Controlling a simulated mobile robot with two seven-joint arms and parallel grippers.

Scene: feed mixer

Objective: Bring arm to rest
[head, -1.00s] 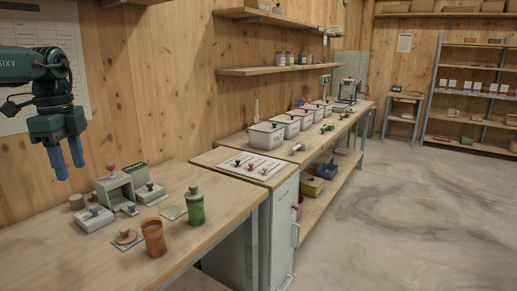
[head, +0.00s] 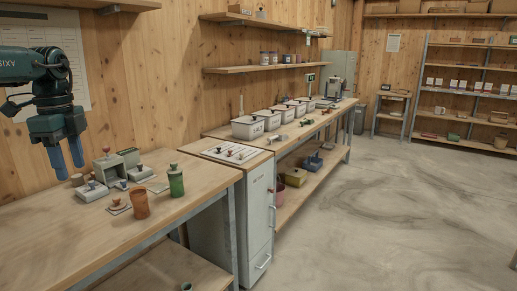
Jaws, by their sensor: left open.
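My left gripper (head: 66,160) hangs at the left of the head view with its fingers pointing down. It is open and empty, with a gap between the two blue fingers. It hangs by the wall chart (head: 75,105), in the picture above the back left of the near wooden table (head: 60,236). My left arm comes in from the left edge. My right gripper is not in view.
On the near table stand an orange cup (head: 140,203), a green canister (head: 176,181) and a grey block fixture (head: 110,169). A cabinet (head: 258,205) and a long bench with white bins (head: 247,128) continue to the right. Open floor (head: 400,210) lies right.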

